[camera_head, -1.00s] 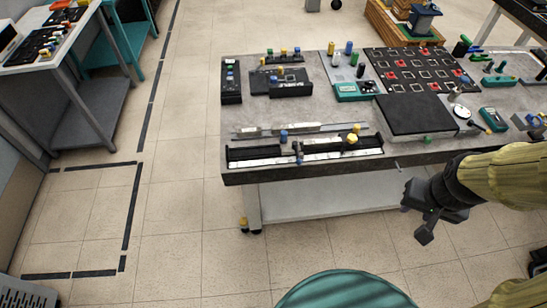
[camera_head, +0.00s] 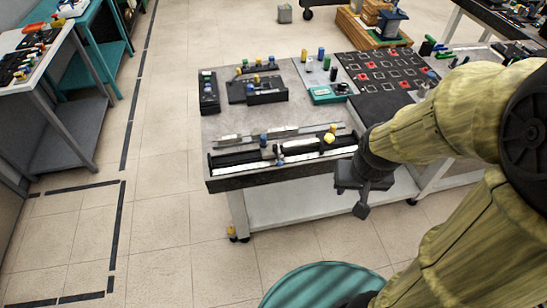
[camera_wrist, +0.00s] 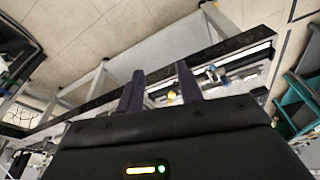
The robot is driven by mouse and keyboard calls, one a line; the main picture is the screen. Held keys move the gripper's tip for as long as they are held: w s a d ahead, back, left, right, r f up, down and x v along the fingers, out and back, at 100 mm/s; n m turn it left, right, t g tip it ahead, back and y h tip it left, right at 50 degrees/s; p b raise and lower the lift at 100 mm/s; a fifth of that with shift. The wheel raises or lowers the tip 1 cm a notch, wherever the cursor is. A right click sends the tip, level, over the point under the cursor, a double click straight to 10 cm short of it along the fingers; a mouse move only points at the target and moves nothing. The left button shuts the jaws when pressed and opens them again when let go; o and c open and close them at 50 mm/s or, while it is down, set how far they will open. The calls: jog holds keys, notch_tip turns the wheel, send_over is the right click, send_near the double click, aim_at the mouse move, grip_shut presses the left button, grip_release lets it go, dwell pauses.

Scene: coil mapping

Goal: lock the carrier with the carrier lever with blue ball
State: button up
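The black and silver rail assembly (camera_head: 230,162) lies along the near edge of the grey table. A small carrier (camera_head: 279,156) sits on it near the middle, with a blue ball (camera_head: 263,141) at its far side. The lever's exact angle is too small to tell. My gripper (camera_head: 357,198) hangs off the table's front edge, right of the rail and clear of it. In the wrist view its two fingers (camera_wrist: 158,88) are apart with nothing between them; a blue part (camera_wrist: 212,71) lies beyond the right finger.
The grey table (camera_head: 222,130) also bears black blocks with coloured knobs (camera_head: 265,90), a teal meter (camera_head: 327,94) and a board with red pieces (camera_head: 392,70). My arm covers its right part. A teal round top (camera_head: 320,290) is at the bottom. Floor left of the table is free.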

jog(key=shift+o, duration=0.4)
jog(key=shift+f, duration=0.1)
jog(key=w+a+f+m+t+h+b, duration=0.1)
jog(key=w+a+f+t+b, duration=0.3)
jog(key=w+f, duration=0.5)
jog(key=w+a+f+t+b, duration=0.1)
jog(key=w+f+t+b, duration=0.4)
jog(key=f, duration=0.8)
jog(key=s+a+f+n+t+y+b, duration=0.1)
jog(key=a+f+n+t+y+b, duration=0.4)
jog(key=a+n+y+b, duration=0.1)
jog(key=a+b, duration=0.1)
jog(key=a, duration=0.1)
jog(key=shift+a+t, duration=0.3)
jog(key=shift+t, duration=0.1)
jog(key=shift+w+f+b, duration=0.1)
jog(key=shift+f+b, duration=0.05)
jog(key=shift+b, duration=0.4)
